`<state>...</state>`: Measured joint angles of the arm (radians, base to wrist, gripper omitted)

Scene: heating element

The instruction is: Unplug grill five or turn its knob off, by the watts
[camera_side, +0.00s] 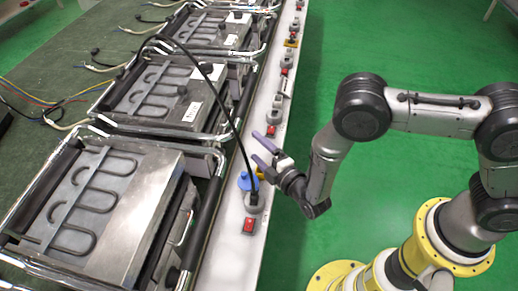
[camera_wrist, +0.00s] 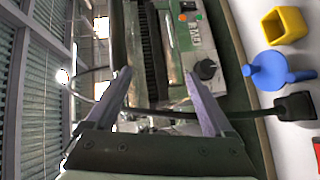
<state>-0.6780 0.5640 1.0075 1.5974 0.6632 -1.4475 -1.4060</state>
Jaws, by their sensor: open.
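My gripper (camera_side: 264,151) is open and empty, beside the white socket rail (camera_side: 222,225); its two fingers also show in the wrist view (camera_wrist: 160,95). A black plug (camera_side: 253,201) stands in a rail socket, with its black cable arching up to the left. The plug is at the right in the wrist view (camera_wrist: 295,106), and its cable crosses the picture by the fingertips. A black knob (camera_wrist: 205,69) sits on a grill's front panel, right of the right finger. Nearest is a metal grill (camera_side: 105,205) with a looped heating element. I cannot tell which grill is five; no watt reading is legible.
A blue part (camera_side: 244,181) and a yellow square part (camera_wrist: 283,25) sit on the rail near the plug. A red switch (camera_side: 248,225) is beside the plug. More grills (camera_side: 160,95) stand behind on the dark bench. Green floor (camera_side: 420,35) is open at right.

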